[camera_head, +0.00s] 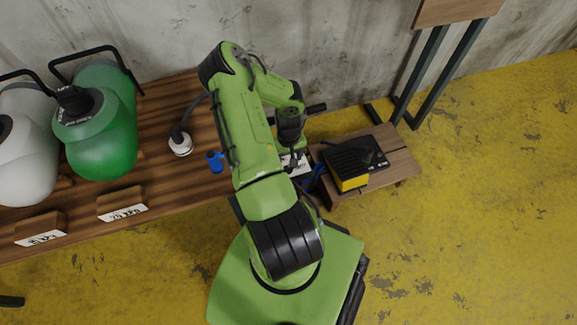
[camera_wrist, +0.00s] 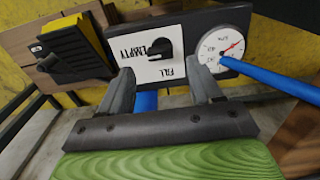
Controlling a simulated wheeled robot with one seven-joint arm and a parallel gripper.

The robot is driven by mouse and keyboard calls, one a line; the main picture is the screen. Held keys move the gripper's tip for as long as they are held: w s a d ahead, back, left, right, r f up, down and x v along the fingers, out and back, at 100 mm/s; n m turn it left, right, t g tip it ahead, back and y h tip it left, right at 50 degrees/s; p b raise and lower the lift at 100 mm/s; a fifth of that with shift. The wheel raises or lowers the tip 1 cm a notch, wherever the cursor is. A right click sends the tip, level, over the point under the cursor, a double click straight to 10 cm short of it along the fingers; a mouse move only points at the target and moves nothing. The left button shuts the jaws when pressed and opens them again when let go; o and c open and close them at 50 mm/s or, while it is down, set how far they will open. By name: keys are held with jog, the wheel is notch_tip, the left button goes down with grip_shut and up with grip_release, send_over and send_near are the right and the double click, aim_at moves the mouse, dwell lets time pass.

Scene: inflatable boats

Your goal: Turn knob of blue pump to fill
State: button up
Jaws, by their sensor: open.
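In the wrist view, the black knob (camera_wrist: 160,47) sits on a white plate (camera_wrist: 125,48) lettered FILL and EMPTY, fixed to a dark panel. The lettering appears upside down, and I cannot tell which word the knob points to. A round dial gauge (camera_wrist: 216,42) with a red needle is right of the plate. My gripper (camera_wrist: 162,84) is open, its two fingers apart below the knob in the picture, with nothing held. Part of a blue body (camera_wrist: 146,101) shows between the fingers. In the head view, my arm largely hides the pump; a bit of the white plate (camera_head: 297,164) shows.
A blue hose (camera_wrist: 275,80) runs off right of the gauge. A black and yellow device (camera_head: 350,165) sits on a low wooden stand (camera_head: 402,163). Green (camera_head: 103,135) and white (camera_head: 25,165) tanks stand on the wooden bench (camera_head: 180,185) at left. Yellow floor is clear at right.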

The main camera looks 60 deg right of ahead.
aim_at(289, 168)
notch_tip(289, 168, down, 5)
jog(key=shift+b, duration=0.65)
jog(key=shift+c, duration=0.4)
jog(key=c, duration=1)
